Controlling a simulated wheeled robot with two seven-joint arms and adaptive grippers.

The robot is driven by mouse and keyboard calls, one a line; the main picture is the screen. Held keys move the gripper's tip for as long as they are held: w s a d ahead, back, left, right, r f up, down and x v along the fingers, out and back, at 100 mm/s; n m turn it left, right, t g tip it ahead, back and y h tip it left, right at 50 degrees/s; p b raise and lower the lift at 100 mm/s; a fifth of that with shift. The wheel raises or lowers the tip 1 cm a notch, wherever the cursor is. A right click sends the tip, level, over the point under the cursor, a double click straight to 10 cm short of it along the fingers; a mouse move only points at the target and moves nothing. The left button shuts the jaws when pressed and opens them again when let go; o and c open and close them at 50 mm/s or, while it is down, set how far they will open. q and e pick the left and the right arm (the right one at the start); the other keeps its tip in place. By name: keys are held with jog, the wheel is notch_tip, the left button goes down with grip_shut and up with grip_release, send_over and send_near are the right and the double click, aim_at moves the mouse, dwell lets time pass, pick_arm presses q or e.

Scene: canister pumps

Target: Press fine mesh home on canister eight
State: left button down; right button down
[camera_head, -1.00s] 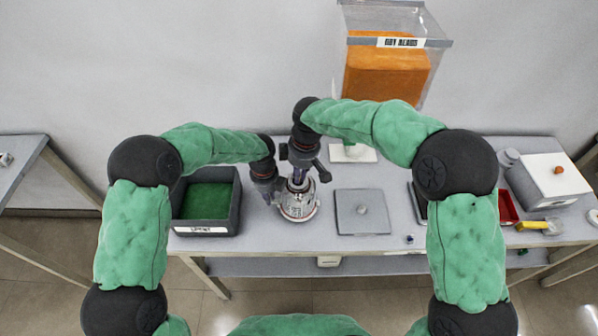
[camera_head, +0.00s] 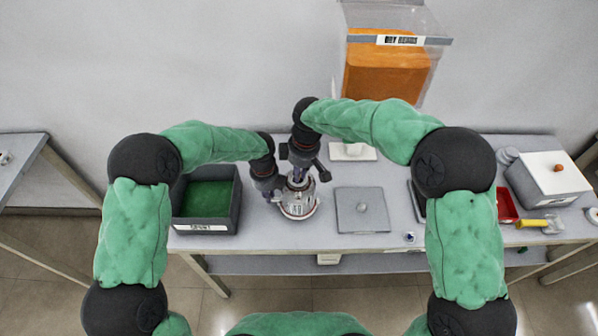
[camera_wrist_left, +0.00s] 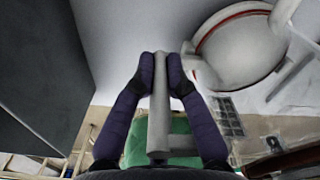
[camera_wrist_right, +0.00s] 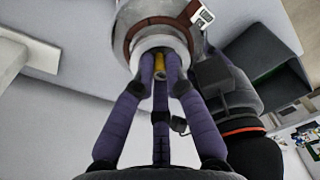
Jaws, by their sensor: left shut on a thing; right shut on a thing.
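The metal canister (camera_head: 298,208) stands on the table between the green-lined bin and a grey square plate. Its label is too small to read surely. My left gripper (camera_head: 281,191) is at its left side, shut on a grey bar-like handle (camera_wrist_left: 160,105) beside the canister's round body (camera_wrist_left: 238,50). My right gripper (camera_head: 298,178) is directly above the canister, fingers pointing down. In the right wrist view its purple fingers close at the canister's mouth (camera_wrist_right: 155,40) around a small yellow-brass piece (camera_wrist_right: 160,64). The mesh itself is not clearly visible; the fingers and rim hide how deep it sits.
The dark bin (camera_head: 235,205) with green lining is close left of my left gripper. A white box (camera_head: 550,190), red tray (camera_head: 507,207) and yellow-handled tool (camera_head: 533,223) are farther right. An orange-filled hopper (camera_head: 385,75) hangs behind.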

jog(key=c, duration=1.2)
grip_release()
jog(key=shift+f, duration=0.15)
jog(key=o, duration=0.6)
jog(key=shift+c, duration=0.2)
jog(key=shift+r, duration=0.2)
jog(key=shift+r, duration=3.65)
pick_arm(q)
jog(key=c, duration=1.2)
grip_release()
